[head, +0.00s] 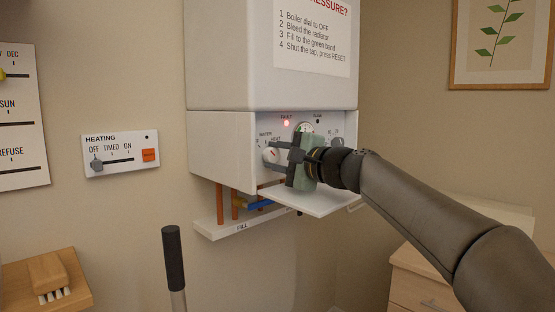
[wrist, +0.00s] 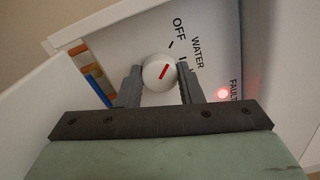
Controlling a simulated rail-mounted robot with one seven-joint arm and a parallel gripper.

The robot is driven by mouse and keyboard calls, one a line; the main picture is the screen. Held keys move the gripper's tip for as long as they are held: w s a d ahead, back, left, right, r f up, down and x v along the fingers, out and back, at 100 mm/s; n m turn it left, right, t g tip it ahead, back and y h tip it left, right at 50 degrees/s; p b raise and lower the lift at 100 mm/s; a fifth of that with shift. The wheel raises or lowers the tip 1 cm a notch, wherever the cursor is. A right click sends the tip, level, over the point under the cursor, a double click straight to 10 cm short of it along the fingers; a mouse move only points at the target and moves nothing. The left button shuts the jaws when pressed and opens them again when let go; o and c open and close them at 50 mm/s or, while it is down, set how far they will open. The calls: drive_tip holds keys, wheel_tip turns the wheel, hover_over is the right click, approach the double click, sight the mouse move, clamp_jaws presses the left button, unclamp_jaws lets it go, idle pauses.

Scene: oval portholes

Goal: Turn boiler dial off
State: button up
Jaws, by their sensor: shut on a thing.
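The boiler dial (head: 271,155) is a white round knob on the boiler's front panel, at the panel's left. In the wrist view the dial (wrist: 154,82) carries a red mark. The mark slants up and to the right, roughly between the first two ticks; the word OFF is printed above. My gripper (head: 281,154) reaches in from the right. In the wrist view my gripper (wrist: 158,73) has one finger on each side of the dial and is shut on it. The fingers hide part of the dial's lower edge.
The fault lamp (head: 286,123) glows red. The heating control (head: 120,153) is on the wall at left. A dark upright handle (head: 173,258) stands in front.

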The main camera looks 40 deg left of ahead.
idle(0.3)
drive_tip(key=o, duration=1)
drive_tip(key=shift+c, duration=0.2)
drive_tip(key=shift+d, duration=0.1)
drive_tip(key=s+d+b, duration=0.2)
drive_tip(key=d+b, duration=0.2)
drive_tip(key=d, duration=1.3)
drive_tip(key=shift+s, duration=0.4)
